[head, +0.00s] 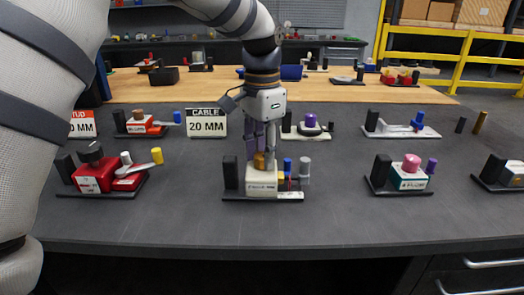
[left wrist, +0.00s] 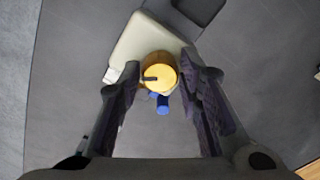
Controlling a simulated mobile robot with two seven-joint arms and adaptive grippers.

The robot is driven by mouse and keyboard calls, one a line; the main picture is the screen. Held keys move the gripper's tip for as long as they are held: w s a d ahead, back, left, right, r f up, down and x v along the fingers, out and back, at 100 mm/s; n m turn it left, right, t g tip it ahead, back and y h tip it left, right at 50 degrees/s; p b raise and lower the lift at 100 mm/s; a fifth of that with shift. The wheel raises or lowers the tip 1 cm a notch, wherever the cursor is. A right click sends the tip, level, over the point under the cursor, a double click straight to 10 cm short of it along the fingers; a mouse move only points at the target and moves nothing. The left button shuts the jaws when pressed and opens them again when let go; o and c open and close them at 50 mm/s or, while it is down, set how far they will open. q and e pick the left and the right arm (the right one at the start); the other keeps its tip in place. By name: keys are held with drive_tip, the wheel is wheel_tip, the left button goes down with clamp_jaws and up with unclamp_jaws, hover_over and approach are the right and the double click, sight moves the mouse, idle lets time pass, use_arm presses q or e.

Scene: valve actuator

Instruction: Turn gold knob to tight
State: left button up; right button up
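The gold knob (head: 259,161) sits on top of a cream valve body (head: 262,181) on a black base at the middle of the near table. In the left wrist view the gold knob (left wrist: 160,70) shows from above, with a black pointer mark toward its left side. My left gripper (head: 264,154) is pointed down over the knob. In the left wrist view its two fingers stand apart, one on each side of the knob, with small gaps showing. The "tight" label cannot be read. My right gripper is in no view.
A red valve unit (head: 95,176) is further left, a teal one with a pink knob (head: 411,165) right. A "CABLE 20 MM" sign (head: 206,123) stands behind.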

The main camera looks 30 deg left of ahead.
sight(262, 154)
use_arm(q)
drive_tip(key=shift+o, duration=0.6)
drive_tip(key=shift+r, duration=0.1)
wheel_tip(262, 154, up, 12)
